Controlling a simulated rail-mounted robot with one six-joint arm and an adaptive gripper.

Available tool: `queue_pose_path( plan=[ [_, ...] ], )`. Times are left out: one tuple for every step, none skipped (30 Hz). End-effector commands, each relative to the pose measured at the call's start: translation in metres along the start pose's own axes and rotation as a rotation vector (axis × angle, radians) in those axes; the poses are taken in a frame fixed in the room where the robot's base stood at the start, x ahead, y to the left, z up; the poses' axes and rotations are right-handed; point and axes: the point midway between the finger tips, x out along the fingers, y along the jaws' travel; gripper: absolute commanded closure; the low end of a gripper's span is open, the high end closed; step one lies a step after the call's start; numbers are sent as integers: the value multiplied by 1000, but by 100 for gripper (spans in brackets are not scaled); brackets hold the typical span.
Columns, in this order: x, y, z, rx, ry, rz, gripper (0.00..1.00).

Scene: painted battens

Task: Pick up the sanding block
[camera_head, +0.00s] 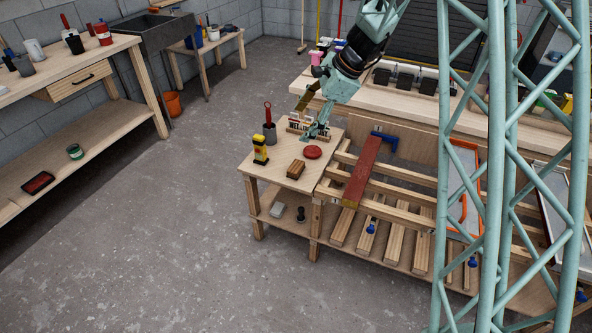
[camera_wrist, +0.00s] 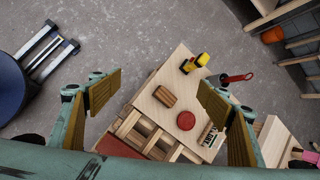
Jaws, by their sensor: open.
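A small brown block, which looks like the sanding block (camera_head: 296,169), lies on the small wooden table (camera_head: 283,182) near its front edge. In the wrist view the block (camera_wrist: 164,96) shows a lighter and a darker brown part and lies far below, between my two fingers in the picture. My gripper (camera_head: 312,118) is open and empty, in the air above the back of the small table. In the wrist view its fingers (camera_wrist: 160,82) are spread wide apart. Nothing covers the block in either view.
A red-painted batten (camera_head: 362,172) lies across rails to the right, beside a blue clamp (camera_head: 386,141).

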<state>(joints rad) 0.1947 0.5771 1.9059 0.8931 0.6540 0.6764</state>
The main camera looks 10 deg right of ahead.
Motion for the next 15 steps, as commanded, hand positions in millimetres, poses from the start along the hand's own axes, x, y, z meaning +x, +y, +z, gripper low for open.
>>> queue_pose_path(
  plan=[
    [10,-4,-8,27,-2,0,29],
    [15,-6,-12,44,-4,-1,29],
    [22,-9,-17,68,-6,-3,29],
    [27,-11,-21,85,-8,-4,29],
    [32,-13,-25,101,-9,-5,29],
    [39,-16,-31,124,-10,-7,29],
    [45,-18,-35,143,-12,-8,29],
    [50,-20,-40,160,-13,-10,29],
    [57,-22,-46,182,-14,-11,29],
    [63,-24,-50,200,-15,-13,29],
    [68,-25,-55,218,-16,-15,29],
    [75,-27,-61,241,-16,-16,29],
    [80,-29,-66,258,-17,-18,29],
    [86,-30,-70,276,-19,-19,29],
    [93,-31,-76,299,-20,-20,29]
  ],
)
